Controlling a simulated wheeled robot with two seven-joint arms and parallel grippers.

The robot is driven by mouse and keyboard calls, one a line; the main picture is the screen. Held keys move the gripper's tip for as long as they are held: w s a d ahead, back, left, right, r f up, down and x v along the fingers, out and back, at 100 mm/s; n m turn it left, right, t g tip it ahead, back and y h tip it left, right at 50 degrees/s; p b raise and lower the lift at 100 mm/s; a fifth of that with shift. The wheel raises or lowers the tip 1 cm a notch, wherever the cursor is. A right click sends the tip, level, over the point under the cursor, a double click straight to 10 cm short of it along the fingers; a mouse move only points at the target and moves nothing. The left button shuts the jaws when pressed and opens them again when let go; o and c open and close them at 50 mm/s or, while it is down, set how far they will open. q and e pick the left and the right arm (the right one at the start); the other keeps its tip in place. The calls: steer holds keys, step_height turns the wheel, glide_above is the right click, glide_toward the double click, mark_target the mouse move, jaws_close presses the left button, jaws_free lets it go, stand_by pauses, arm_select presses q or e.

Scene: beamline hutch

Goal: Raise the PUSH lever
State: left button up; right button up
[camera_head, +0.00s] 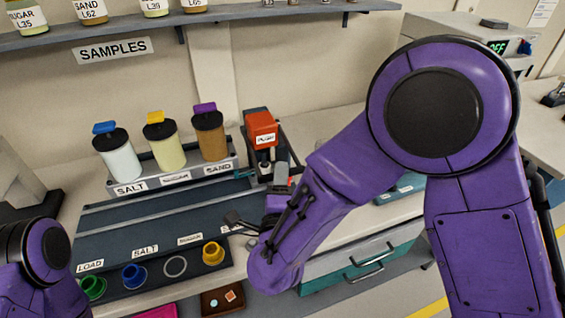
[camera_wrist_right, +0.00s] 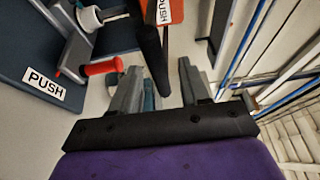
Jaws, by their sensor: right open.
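The orange-red PUSH unit (camera_head: 262,128) stands at the right end of the sample bench. Its top block also shows at the top of the right wrist view (camera_wrist_right: 170,10). A lever with a red grip (camera_wrist_right: 101,67) lies left of my right gripper (camera_wrist_right: 160,70) in that view, close to the left finger and outside the jaws. The jaws are open. A dark bar (camera_wrist_right: 152,50) shows between the fingers; I cannot tell whether they touch it. In the head view my right forearm hides much of this area. My left gripper is out of view.
A PUSH label (camera_wrist_right: 44,85) lies on the unit's dark base. SALT and SAND canisters (camera_head: 210,135) stand in a rack left of the unit. Coloured cups (camera_head: 133,274) sit in the front tray. A drawer handle (camera_head: 365,270) lies below right.

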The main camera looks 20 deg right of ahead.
steer(key=x, duration=0.4)
steer(key=shift+p, duration=0.3)
steer(key=shift+f, duration=0.1)
jaws_close()
